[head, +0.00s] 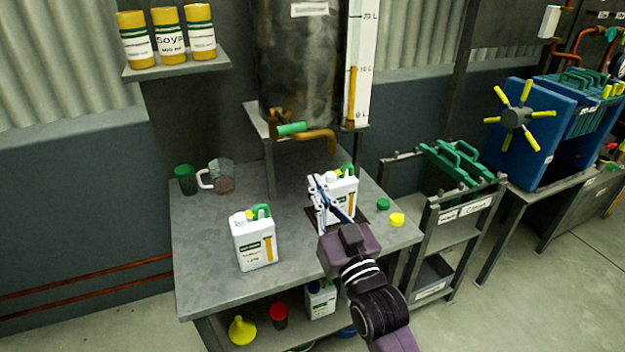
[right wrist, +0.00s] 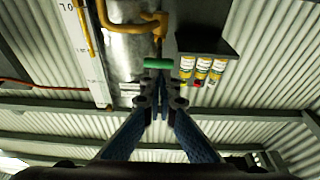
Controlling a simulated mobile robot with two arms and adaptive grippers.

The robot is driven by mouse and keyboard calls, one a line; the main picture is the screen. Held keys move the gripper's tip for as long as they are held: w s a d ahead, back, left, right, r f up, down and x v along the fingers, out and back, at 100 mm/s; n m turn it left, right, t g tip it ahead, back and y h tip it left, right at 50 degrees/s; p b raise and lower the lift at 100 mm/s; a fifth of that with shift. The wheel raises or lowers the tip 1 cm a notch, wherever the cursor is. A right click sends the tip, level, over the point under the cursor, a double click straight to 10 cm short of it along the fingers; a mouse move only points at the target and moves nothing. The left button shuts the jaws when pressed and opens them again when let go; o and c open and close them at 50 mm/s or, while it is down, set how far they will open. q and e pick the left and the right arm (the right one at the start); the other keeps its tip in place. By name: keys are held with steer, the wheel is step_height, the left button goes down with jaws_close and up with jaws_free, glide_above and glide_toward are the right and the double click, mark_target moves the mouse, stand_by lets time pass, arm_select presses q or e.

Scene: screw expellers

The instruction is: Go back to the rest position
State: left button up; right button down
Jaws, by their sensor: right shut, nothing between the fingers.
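My right gripper (head: 334,202) is in front of a white jug with a green handle (head: 345,188) at the right side of the metal table. It hides part of that jug, and I cannot tell whether they touch. In the right wrist view the blue fingers of my right gripper (right wrist: 160,97) are together with nothing between them. Beyond them show the tank (right wrist: 130,45) and its green tap handle (right wrist: 157,63). My left gripper is not in view.
A second white jug (head: 254,240) stands on the metal table (head: 205,278). A glass mug (head: 222,177), green cup (head: 185,179), green cap (head: 383,204) and yellow cap (head: 397,220) are also there. The tank (head: 300,70) stands behind; a trolley (head: 455,235) stands to the right.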

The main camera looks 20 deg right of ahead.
stand_by(0.3)
steer(key=s+a+f+n+g, duration=0.1)
steer(key=s+f+g, duration=0.6)
steer(key=f, duration=0.5)
steer(key=s+f+g, duration=0.4)
steer(key=s+f, duration=0.4)
steer(key=f, duration=0.4)
steer(key=s+d+f+g, duration=0.1)
steer(key=s+f+g, duration=0.25)
steer(key=s, duration=0.35)
steer(key=s+f+g, duration=0.3)
steer(key=s+f, duration=0.1)
steer(key=s, duration=0.4)
step_height(320, 180, down, 27)
steer(key=s+g, duration=0.1)
steer(key=s, duration=0.2)
steer(key=s+d+f+n+g, duration=0.1)
steer(key=s+d+f, duration=0.2)
steer(key=s+f, duration=1.1)
steer(key=shift+s+h, duration=0.4)
steer(key=shift+s, duration=0.6)
